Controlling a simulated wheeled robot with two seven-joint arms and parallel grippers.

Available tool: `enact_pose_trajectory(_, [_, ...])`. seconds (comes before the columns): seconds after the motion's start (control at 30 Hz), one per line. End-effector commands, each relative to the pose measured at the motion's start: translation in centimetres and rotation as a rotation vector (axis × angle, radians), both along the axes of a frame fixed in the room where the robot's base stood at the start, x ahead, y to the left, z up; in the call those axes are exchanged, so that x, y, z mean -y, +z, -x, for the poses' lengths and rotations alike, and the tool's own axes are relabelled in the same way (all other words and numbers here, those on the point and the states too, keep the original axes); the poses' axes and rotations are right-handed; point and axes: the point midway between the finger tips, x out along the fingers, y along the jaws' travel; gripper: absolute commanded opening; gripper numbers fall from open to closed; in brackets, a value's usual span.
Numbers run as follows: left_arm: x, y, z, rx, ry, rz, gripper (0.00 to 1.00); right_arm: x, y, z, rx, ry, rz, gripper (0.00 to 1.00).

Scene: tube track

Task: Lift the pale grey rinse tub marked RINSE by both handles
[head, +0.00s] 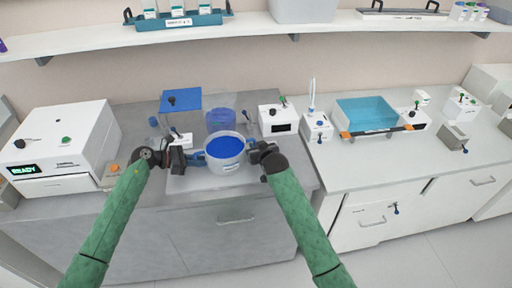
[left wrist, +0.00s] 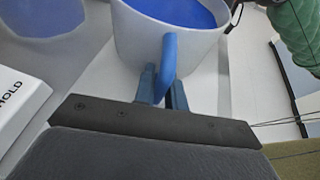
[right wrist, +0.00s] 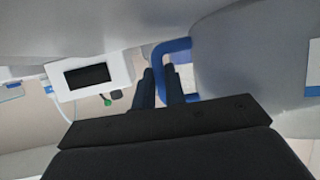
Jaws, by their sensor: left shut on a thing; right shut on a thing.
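The pale grey rinse tub (head: 226,164) holds blue liquid (head: 225,147) and stands between my two grippers in the head view, with a small unreadable label on its front. It also shows in the left wrist view (left wrist: 200,48) and the right wrist view (right wrist: 230,55). My left gripper (head: 192,158) is shut on the tub's left blue handle (left wrist: 169,65). My right gripper (head: 256,153) is shut on the right blue handle (right wrist: 185,47). Whether the tub's base touches the counter cannot be told.
A blue translucent vessel (head: 220,117) stands just behind the tub. A white box with a dark panel (head: 278,119) is behind right. A white READY machine (head: 66,145) is far left, and a blue bath (head: 366,114) is to the right. A shelf (head: 250,25) runs above.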

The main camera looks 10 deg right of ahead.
Motion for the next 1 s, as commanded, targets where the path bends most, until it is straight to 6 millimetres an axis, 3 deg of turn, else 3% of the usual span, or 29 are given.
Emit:
enact_pose_trajectory(0.07, [0.0,0.0,0.0,0.0,0.0,-0.001,0.0,0.0,0.0,0.0,0.0,0.0,0.0,0.0])
enact_pose_trajectory(0.2, [0.0,0.0,0.0,0.0,0.0,-0.001,0.0,0.0,0.0,0.0,0.0,0.0,0.0,0.0])
enact_pose_trajectory(0.23, [0.0,0.0,0.0,0.0,0.0,-0.001,0.0,0.0,0.0,0.0,0.0,0.0,0.0,0.08])
enact_pose_trajectory(0.3, [0.0,0.0,0.0,0.0,0.0,-0.001,0.0,0.0,0.0,0.0,0.0,0.0,0.0,0.0])
enact_pose_trajectory(0.6, [0.0,0.1,0.0,0.0,0.0,-0.001,0.0,0.0,0.2,0.0,0.0,0.0,0.0,0.0])
enact_pose_trajectory(1.0, [0.0,1.7,0.0,0.002,0.0,0.0,0.0,0.0,1.9,-0.1,0.004,0.0,-0.001,0.0])
